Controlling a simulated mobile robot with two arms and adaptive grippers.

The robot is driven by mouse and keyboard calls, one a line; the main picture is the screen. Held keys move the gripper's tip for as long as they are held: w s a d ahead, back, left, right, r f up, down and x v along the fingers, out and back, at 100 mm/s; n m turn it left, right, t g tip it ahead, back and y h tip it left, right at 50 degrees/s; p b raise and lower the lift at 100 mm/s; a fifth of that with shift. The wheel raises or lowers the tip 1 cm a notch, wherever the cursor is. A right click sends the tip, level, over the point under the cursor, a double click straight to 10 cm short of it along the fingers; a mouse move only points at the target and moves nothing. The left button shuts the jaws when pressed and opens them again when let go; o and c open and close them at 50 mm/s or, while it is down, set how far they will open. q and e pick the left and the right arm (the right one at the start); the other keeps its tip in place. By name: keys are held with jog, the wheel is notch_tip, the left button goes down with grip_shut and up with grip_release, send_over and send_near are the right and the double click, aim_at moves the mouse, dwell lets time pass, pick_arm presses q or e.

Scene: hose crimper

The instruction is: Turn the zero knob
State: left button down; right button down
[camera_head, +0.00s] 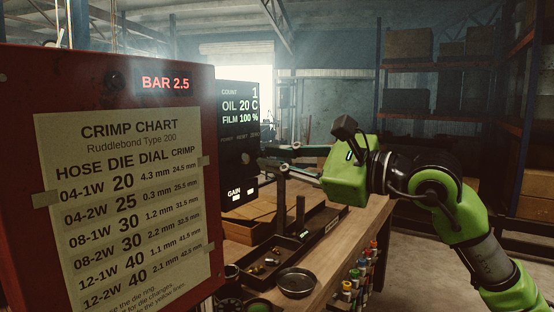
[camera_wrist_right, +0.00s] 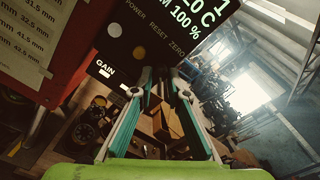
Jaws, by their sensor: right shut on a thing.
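The dark control panel (camera_head: 238,165) shows POWER, RESET and ZERO labels below its lit readout, and it also fills the top of the right wrist view (camera_wrist_right: 150,30). My right gripper (camera_head: 263,156) reaches in from the right with its fingertips at the panel's right edge, below the ZERO label. In the right wrist view its two long fingers (camera_wrist_right: 162,74) converge just below that label, shut on the zero knob. The knob itself is hidden between the fingertips, so its angle cannot be told. My left gripper is out of view.
A red cabinet with a crimp chart (camera_head: 125,190) stands at the left. Below the gripper, a wooden bench (camera_head: 320,265) holds a dark tray (camera_head: 268,250) with small parts and a round dish (camera_head: 296,283). Shelves (camera_head: 440,120) stand behind.

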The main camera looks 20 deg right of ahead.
jog(key=c, duration=2)
grip_release()
jog(key=shift+o, duration=0.2)
jog(key=shift+d, duration=0.1)
jog(key=v, duration=1.2)
jog(key=shift+w+f, duration=0.1)
jog(key=shift+w, duration=0.05)
